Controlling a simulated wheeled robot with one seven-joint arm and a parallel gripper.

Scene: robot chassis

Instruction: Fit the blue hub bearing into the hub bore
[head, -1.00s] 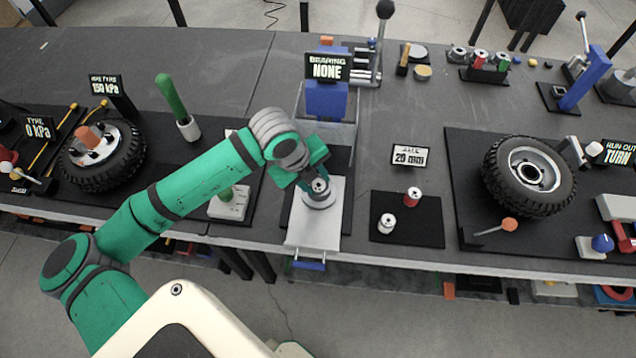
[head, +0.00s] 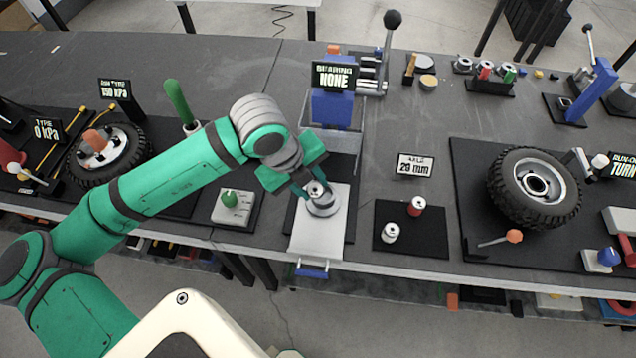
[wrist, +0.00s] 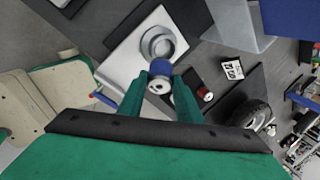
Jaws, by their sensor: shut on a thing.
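The blue hub bearing (wrist: 160,70) is a short cylinder with a blue band and a pale metal end. My gripper (wrist: 161,88) is shut on it, one green finger on each side. The hub is a silver ring (wrist: 158,42) on a pale plate, and its bore shows open in the wrist view. The bearing appears just short of the ring, outside the bore; its height above the plate is unclear. In the head view, my gripper (head: 315,190) is over the left side of the hub (head: 325,206), and only the bearing's metal end shows clearly.
The pale plate (head: 317,238) lies before a blue press (head: 331,106) with a "BEARING NONE" sign (head: 334,77). A wheel (head: 536,182) lies farther right.

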